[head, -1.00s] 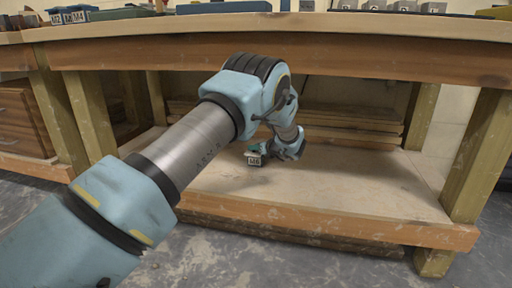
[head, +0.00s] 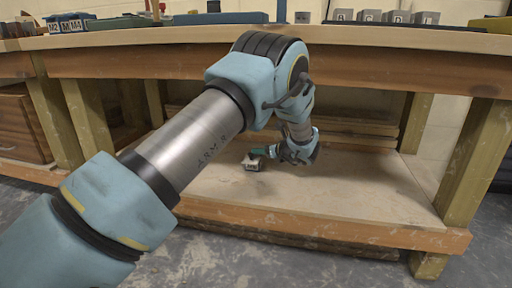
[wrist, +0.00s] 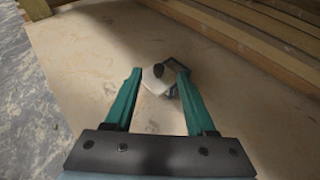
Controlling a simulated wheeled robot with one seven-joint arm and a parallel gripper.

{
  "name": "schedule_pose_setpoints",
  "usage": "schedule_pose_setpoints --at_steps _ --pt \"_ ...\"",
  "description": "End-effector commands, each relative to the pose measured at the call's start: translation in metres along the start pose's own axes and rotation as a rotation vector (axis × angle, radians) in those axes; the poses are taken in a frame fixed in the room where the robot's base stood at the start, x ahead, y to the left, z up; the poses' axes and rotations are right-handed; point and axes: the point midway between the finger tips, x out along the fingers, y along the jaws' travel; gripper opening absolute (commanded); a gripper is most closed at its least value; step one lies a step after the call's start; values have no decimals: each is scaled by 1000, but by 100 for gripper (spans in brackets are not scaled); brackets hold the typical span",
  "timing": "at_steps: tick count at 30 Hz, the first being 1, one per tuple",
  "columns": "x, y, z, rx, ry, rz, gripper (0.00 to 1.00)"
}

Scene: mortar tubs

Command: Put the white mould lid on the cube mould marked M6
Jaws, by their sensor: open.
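The cube mould marked M6 (head: 252,164) stands on the lower shelf of the bench, its label facing me in the head view. The white mould lid (wrist: 155,86), a pale plate with a dark knob, is at the mould in the wrist view. The lid looks turned and offset against the grey mould edge (wrist: 178,68); I cannot tell whether it is seated. My gripper (wrist: 154,70) is open, with its teal fingertips on either side of the knob and lid. In the head view my gripper (head: 260,152) is close to the mould's top and partly hides it.
The lower shelf (head: 340,195) is bare around the mould. Stacked planks (head: 355,140) lie at its back. Wooden legs (head: 470,160) flank the shelf.

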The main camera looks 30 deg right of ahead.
Motion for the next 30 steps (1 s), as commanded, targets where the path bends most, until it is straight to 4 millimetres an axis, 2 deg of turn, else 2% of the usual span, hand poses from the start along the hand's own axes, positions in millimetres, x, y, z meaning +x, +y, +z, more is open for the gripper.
schedule_pose_setpoints --at_steps 1,3,9,17,20,23,26,27,29,30 --pt "-13 -1 4 2 -1 -3 56" --pt "-25 0 3 3 -1 -1 56" --pt "-45 0 1 0 -1 0 56" --pt "-48 1 0 -1 -1 1 56" --pt "-42 13 4 -28 19 25 56" --pt "-24 55 13 -135 88 109 56" --pt "-3 134 24 -351 206 267 56" --pt "2 172 26 -469 259 347 56" --pt "1 230 28 -659 332 472 56" --pt "-3 264 27 -790 373 553 56"
